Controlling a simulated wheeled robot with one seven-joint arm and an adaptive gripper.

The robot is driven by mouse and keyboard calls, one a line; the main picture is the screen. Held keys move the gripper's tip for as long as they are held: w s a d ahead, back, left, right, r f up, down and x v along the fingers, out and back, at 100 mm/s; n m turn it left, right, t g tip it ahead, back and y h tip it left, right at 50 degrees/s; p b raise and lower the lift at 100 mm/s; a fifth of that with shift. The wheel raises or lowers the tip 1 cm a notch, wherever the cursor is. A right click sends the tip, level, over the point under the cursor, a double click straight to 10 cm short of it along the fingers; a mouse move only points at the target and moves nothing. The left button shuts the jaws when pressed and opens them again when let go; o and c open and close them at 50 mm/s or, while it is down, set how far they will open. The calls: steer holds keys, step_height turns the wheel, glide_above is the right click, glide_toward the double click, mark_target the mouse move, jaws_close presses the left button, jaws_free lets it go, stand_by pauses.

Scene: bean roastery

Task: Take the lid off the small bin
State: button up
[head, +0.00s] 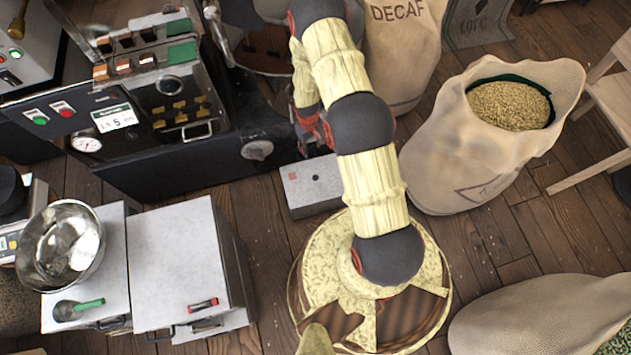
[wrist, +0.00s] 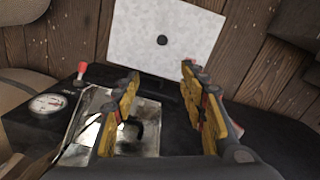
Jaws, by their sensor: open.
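The small bin (head: 318,208) is a low box on the wooden floor beside the black machine, partly hidden by my arm. Its pale flat lid (head: 302,188) is on it, with a small dark knob and a red mark. The lid (wrist: 152,20) also shows at the top of the wrist view, its dark knob near the middle. My gripper (wrist: 158,85) is open and empty, its yellow fingers apart. The lid lies beyond the fingertips, and I see no contact with the knob.
A sack of beans (head: 460,160) stands at right. A white-topped cabinet (head: 175,250) stands front left. Floor between bin and cabinet is clear.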

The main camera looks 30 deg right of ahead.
steer(key=b, duration=0.2)
glide_above(315, 177)
steer(key=shift+n, duration=0.3)
steer(key=f, duration=1.7)
steer(key=shift+s+a+f, duration=0.1)
steer(key=shift+s+f, duration=0.25)
steer(key=shift+s, duration=0.05)
steer(key=shift+w+f+b, duration=0.15)
steer(key=shift+f+b, duration=0.3)
steer(key=shift+f, duration=0.5)
steer(key=shift+w+f+b, duration=0.15)
steer(key=shift+f+b, duration=0.3)
steer(key=shift+f, duration=0.45)
steer(key=shift+f+b, duration=0.45)
steer(key=shift+f, duration=0.45)
steer(key=shift+c, duration=0.8)
jaws_close()
